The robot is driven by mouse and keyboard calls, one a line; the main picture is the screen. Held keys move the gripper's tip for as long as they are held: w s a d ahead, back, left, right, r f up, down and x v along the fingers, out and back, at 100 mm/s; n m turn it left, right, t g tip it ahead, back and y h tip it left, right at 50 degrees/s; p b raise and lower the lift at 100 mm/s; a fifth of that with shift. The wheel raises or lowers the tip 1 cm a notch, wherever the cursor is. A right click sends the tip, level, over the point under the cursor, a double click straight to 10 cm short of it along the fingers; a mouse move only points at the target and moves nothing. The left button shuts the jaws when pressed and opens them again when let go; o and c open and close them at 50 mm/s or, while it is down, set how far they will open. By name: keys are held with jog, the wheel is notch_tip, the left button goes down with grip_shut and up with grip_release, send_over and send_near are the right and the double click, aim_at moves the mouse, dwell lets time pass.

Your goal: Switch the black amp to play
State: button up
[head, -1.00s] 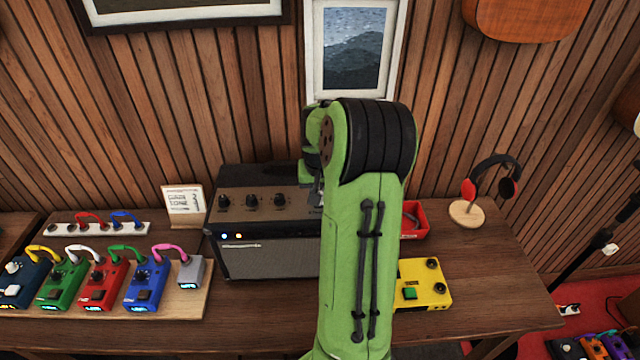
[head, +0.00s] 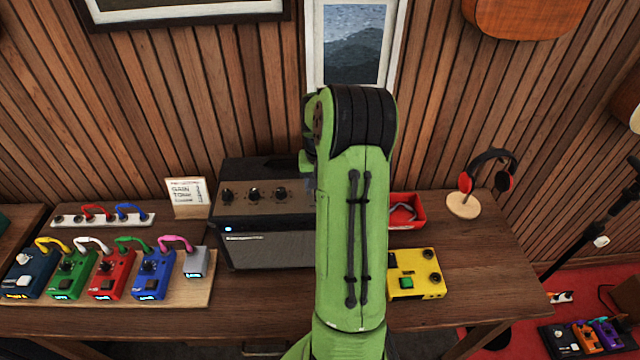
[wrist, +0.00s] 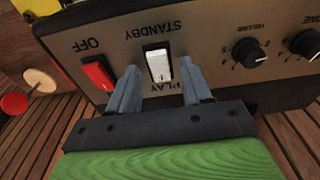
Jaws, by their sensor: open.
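The black amp (head: 268,248) stands on the table, its right part hidden behind my arm in the head view. Its tan top panel fills the wrist view upside down. There a white rocker switch (wrist: 158,65) sits between the labels STANDBY and PLAY. A red switch (wrist: 98,74) marked OFF is left of it. My gripper (wrist: 160,75) is open and empty, its two fingers either side of the white switch, close to the panel. I cannot tell whether they touch it. One blue-white light (head: 228,229) glows on the amp. My gripper's fingers are hidden in the head view.
A yellow pedal (head: 425,262) and a red tray (head: 408,212) lie right of the amp. A headphone stand (head: 464,205) is farther right. A board of several cabled pedals (head: 190,292) and a small sign (head: 187,197) are on the left. The table's right front is clear.

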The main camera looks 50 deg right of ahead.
notch_tip(320, 180, up, 16)
jog(key=s+a, duration=0.1)
jog(key=shift+a+f+p, duration=0.15)
jog(key=shift+p, duration=0.3)
jog(key=s+a+r+n+t+b, duration=0.1)
jog(key=s+a+n+t+b, duration=0.2)
jog(key=a, duration=1)
jog(key=s+a+r+n, duration=0.1)
jog(key=s+a+n, duration=0.25)
jog(key=a, duration=0.95)
jog(key=s+a+f+n+t+y, duration=0.1)
jog(key=s+a+f+n, duration=0.2)
jog(key=s+a+f, duration=0.1)
jog(key=shift+s+a+f+t+b, duration=0.25)
jog(key=shift+s+a+t+b, duration=0.2)
jog(key=shift+s+a, duration=0.55)
jog(key=shift+s+d, duration=0.2)
jog(key=shift+d, duration=0.05)
